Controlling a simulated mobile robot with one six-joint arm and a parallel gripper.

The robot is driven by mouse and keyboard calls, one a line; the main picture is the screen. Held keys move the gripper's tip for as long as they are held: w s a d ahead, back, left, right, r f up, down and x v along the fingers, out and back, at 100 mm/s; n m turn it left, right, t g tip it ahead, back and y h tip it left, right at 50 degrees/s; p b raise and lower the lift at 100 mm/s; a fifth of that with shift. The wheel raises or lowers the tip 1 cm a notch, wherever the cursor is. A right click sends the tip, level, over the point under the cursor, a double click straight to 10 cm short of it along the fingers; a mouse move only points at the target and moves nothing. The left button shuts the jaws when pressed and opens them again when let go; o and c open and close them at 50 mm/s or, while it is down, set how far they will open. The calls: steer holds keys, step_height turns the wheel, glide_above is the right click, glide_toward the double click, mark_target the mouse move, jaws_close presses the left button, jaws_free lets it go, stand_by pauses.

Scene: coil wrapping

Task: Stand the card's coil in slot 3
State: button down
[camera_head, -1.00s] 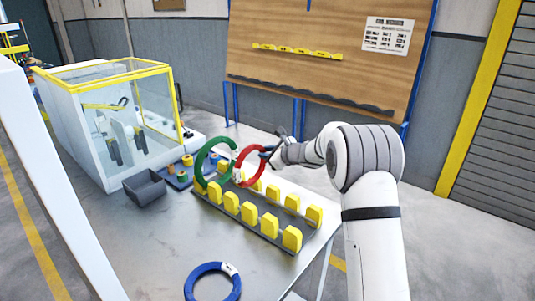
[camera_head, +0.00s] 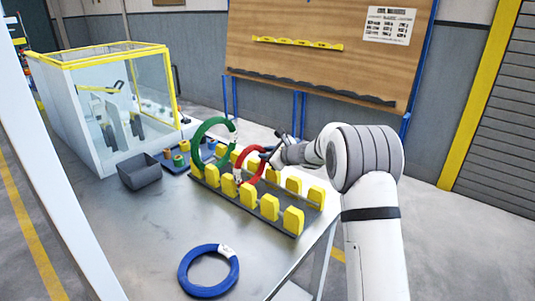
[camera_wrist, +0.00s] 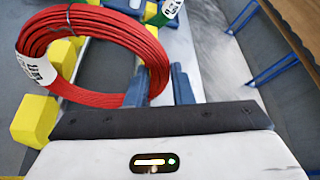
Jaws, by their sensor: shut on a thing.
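My gripper (camera_head: 268,156) is shut on a red coil (camera_head: 241,158), held upright at the rack. In the wrist view, my gripper (camera_wrist: 160,86) has its blue fingers at the near right side of the red coil (camera_wrist: 92,98), which carries white labels. The coil's lower edge is among the yellow posts; I cannot tell whether it touches the rack or which slot it is over. The dark rack (camera_head: 275,228) has two rows of yellow posts. A green coil (camera_head: 194,140) stands upright at its left end. The card (camera_head: 389,25) hangs on the board, its text too small to read.
A blue coil (camera_head: 184,278) with a white label lies flat on the table (camera_head: 130,235) in front of the rack. A dark grey bin (camera_head: 140,175) and a tray with small parts stand left of the rack, near a yellow-framed enclosure (camera_head: 120,100). The front left table is clear.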

steer(key=shift+f+b, duration=0.65)
steer(key=shift+b, duration=0.05)
stand_by(0.7)
steer(key=c, duration=1.2)
jaws_free()
steer(key=v, duration=0.8)
steer(key=shift+a, duration=0.1)
